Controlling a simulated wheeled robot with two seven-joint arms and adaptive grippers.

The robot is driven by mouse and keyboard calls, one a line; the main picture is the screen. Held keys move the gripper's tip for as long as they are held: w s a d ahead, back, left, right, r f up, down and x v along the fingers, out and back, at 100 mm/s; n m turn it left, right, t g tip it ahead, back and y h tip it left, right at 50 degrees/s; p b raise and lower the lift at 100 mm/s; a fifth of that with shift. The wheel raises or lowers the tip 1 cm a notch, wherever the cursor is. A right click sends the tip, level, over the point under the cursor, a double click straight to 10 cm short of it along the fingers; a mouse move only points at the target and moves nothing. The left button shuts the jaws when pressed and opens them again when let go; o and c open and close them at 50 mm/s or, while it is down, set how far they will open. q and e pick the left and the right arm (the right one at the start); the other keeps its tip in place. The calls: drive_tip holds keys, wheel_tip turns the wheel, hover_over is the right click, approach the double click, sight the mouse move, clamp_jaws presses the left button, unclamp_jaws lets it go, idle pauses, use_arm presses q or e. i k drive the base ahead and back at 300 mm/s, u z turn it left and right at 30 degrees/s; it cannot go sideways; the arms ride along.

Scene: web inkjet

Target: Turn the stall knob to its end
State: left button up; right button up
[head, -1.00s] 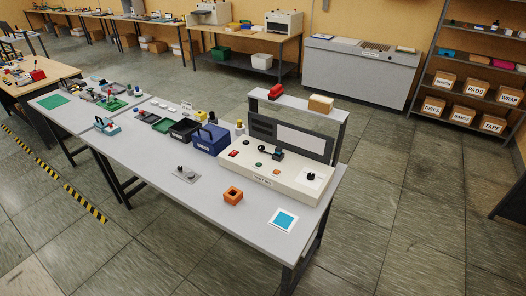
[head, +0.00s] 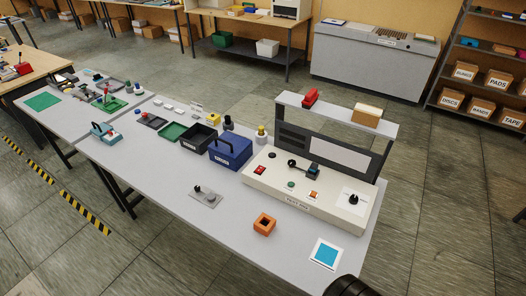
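A cream console (head: 300,196) stands at the right end of the long grey table. A black knob (head: 353,199) sits on a white plate at the console's right end. Another small knob (head: 197,188) stands on a flat grey plate (head: 208,199) on the tabletop, left of the console. The labels are too small to tell which knob is the stall knob. A dark rounded part of my own arm (head: 348,286) shows at the bottom edge, near the table's front right corner. No gripper fingers are in view, and nothing touches either knob.
An orange block with a square hole (head: 264,224) and a blue-and-white square (head: 326,254) lie before the console. A blue box (head: 230,150) and a black bin (head: 198,138) stand left of it. A shelf (head: 335,111) rises behind the console.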

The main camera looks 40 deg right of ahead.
sight(291, 163)
drive_tip(key=z, duration=0.2)
drive_tip(key=i, duration=0.95)
drive_tip(key=z, duration=0.45)
